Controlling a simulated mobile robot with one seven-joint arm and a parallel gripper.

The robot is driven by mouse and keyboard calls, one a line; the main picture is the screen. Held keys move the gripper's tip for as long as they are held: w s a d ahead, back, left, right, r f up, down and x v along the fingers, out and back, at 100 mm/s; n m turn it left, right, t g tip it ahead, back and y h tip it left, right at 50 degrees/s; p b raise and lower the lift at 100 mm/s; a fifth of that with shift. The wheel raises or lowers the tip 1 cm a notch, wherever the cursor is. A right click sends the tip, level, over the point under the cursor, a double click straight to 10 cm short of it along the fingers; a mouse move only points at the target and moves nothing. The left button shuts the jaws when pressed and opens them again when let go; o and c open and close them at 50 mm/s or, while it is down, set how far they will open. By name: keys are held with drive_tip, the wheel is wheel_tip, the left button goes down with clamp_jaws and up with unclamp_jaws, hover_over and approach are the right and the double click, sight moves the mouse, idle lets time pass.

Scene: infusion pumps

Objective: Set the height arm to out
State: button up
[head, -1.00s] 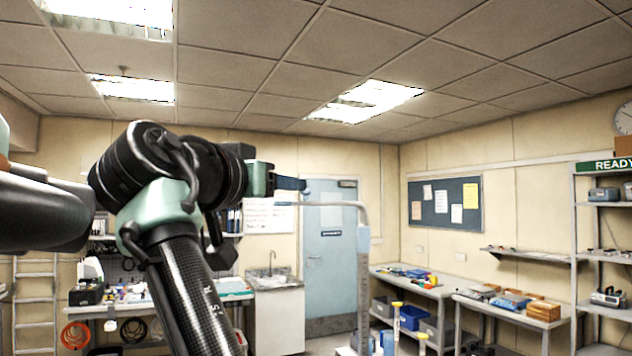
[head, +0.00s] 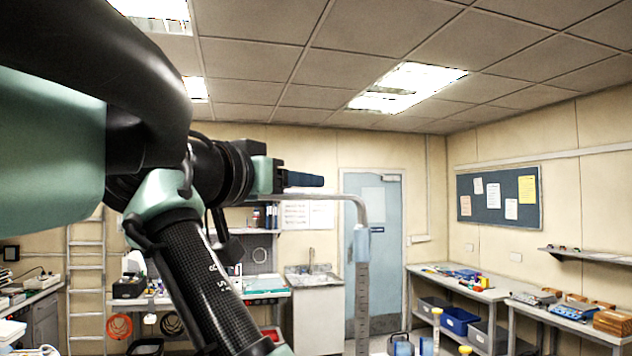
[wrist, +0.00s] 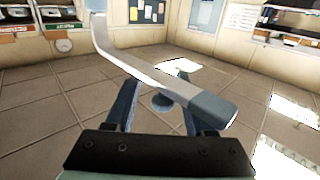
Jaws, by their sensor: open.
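The height arm (head: 338,196) is a pale grey bar at the top of an upright post (head: 361,300) with scale marks. It bends over and points left in the head view. My gripper (head: 318,181) has dark blue fingers, which appear just above the bar there. In the wrist view, which looks upside down, the bar (wrist: 150,76) runs slantwise across the fingers and ends in a blue-grey tip (wrist: 214,105). My gripper (wrist: 157,78) is open, and the bar covers part of the right finger. I cannot tell whether they touch.
A blue door (head: 374,250) and a sink unit (head: 316,300) stand behind. Benches with bins (head: 460,320) line the right wall below a notice board (head: 499,198). The air right of the post is clear.

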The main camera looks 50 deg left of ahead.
drive_tip(key=shift+s+r, duration=0.15)
drive_tip(key=shift+s, duration=0.1)
clamp_jaws()
idle(1.4)
